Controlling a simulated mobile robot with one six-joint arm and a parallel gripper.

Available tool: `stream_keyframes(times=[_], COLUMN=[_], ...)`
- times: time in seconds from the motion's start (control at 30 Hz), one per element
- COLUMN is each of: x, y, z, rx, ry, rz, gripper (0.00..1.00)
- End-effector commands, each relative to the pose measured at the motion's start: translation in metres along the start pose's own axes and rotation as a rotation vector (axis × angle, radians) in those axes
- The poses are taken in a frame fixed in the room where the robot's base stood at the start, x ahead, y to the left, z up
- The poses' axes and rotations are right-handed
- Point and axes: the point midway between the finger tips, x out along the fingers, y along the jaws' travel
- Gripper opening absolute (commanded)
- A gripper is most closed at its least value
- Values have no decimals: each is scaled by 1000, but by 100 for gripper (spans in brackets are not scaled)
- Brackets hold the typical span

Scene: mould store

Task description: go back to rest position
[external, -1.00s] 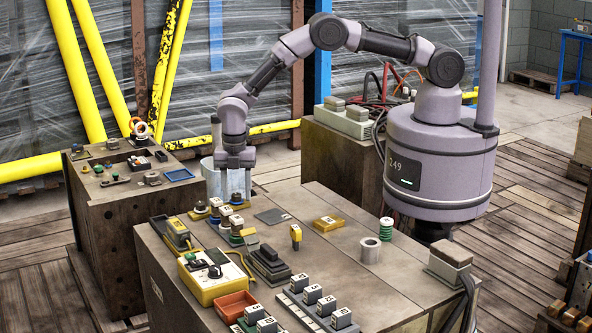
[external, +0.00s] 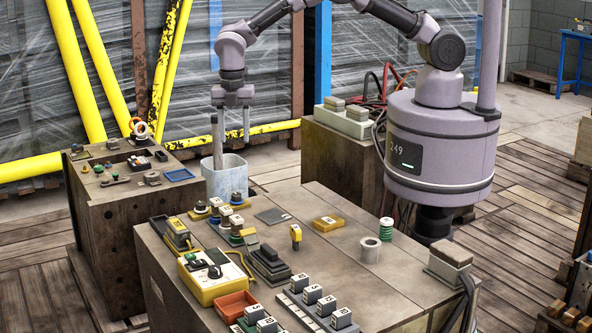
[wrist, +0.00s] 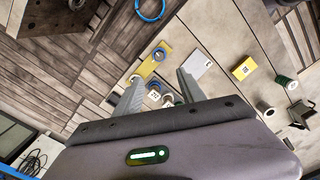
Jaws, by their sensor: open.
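My gripper (external: 233,138) points down, raised above and partly in front of the pale bucket (external: 226,178) between the two work surfaces. Its two fingers are apart, with nothing held between them. In the wrist view my gripper (wrist: 158,82) also shows spread fingers, with small table items visible between and beyond them. A grey upright bar (external: 215,150) stands at the bucket, close to the left finger in the picture. I cannot tell whether they touch. The upper bend of my arm is cut off by the top of the external view.
The main table (external: 345,270) holds a yellow control box (external: 212,277), a red tray (external: 236,304), several numbered blocks and a green spool (external: 386,228). A dark cabinet (external: 110,230) with small parts stands left. Yellow poles (external: 70,70) rise behind.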

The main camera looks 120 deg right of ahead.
Motion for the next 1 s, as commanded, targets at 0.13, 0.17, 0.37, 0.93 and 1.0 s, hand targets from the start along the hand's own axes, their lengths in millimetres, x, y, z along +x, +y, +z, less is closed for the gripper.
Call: stream_keyframes(times=[0.13, 0.17, 0.37, 0.93, 1.0], x=[0, 0, -26, -197, -189], y=[0, 0, -8, -380, -397], z=[0, 0, -13, -60, -56], rx=[0, 0, 56, 1225, 1284], ry=[0, 0, 15, 547, 576], rz=[0, 0, 27, 33, 7], gripper=[47, 47, 47, 47, 47])
